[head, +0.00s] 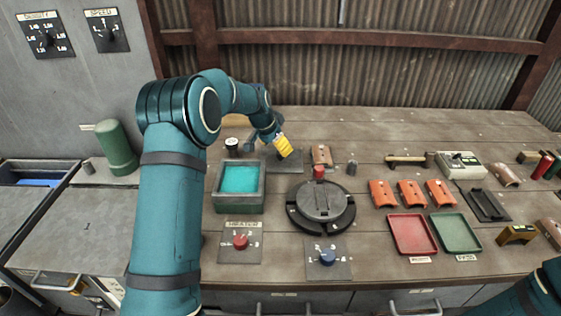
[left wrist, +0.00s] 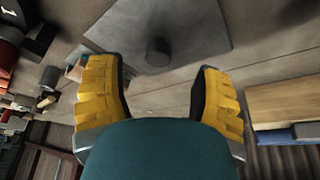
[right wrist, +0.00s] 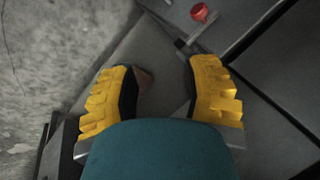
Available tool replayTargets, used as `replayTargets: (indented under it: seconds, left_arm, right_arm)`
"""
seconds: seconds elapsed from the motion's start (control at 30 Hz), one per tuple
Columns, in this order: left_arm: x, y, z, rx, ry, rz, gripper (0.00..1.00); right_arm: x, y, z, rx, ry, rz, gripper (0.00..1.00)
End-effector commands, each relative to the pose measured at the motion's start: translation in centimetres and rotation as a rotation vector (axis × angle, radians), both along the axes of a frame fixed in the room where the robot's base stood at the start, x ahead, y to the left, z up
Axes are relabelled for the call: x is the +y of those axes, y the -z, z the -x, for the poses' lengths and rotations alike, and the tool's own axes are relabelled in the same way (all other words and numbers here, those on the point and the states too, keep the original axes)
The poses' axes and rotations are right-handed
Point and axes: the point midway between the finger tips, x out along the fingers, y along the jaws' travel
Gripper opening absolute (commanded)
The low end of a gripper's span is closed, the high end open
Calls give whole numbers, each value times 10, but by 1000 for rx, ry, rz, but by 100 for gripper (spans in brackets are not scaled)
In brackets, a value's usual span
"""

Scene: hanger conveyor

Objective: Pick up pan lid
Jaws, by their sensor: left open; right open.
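The pan lid (head: 288,167) looks like a flat grey square plate on the bench behind the square pan (head: 240,206) of turquoise liquid. In the left wrist view the plate (left wrist: 205,32) has a dark round knob (left wrist: 158,52) that stands just beyond the gap between my fingertips. My left gripper (head: 284,147) is open and empty above the plate and partly hides it in the head view. The fingers are apart from the knob. My right gripper (right wrist: 162,88) is open and empty in the right wrist view; the head view shows only part of its arm.
A round dark device (head: 322,207) with a red knob stands right of the pan. Orange curved pieces (head: 411,194), a red tray (head: 412,234) and a green tray (head: 456,232) lie further right. Dial panels with a red knob (head: 240,241) and blue knob (head: 327,257) sit in front.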

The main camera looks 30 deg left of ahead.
Motion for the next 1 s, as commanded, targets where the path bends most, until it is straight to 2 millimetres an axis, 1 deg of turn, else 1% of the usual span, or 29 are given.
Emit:
replayTargets:
  seconds: [0.03, 0.1, 0.2, 0.3, 0.57, 0.6, 0.67, 0.7, 0.77, 0.8, 1.0]
  left_arm:
    - [-2, 9, -3, 3, 1, 0, 65]
    - [-5, 20, -7, 3, 2, 0, 65]
    - [-6, 32, -12, 3, 0, 0, 65]
    - [-7, 39, -15, 2, 0, -1, 65]
    - [-8, 40, -16, 1, -1, 0, 65]
    - [-8, 40, -16, 1, -1, 0, 64]
    - [-8, 40, -16, 1, 0, 1, 42]
    - [-8, 40, -16, 1, 0, 1, 28]
    - [-8, 40, -16, 1, 0, 1, 7]
    - [-8, 40, -16, 1, 0, 1, 0]
    - [-8, 40, -16, 1, 0, 1, 0]
  right_arm:
    - [0, 3, 0, -1, 0, 0, 47]
    - [0, 5, -1, -2, 1, 0, 47]
    - [0, 7, -1, -4, 1, 0, 47]
    - [0, 8, -2, -4, 1, 0, 47]
    - [0, 8, -2, -5, 2, 1, 47]
    - [0, 8, -2, -5, 2, 1, 47]
    - [0, 8, -2, -5, 2, 1, 47]
    - [0, 8, -2, -5, 2, 1, 47]
    - [0, 8, -2, -5, 2, 1, 47]
    - [0, 8, -2, -5, 2, 1, 47]
    - [0, 8, -2, -5, 2, 1, 47]
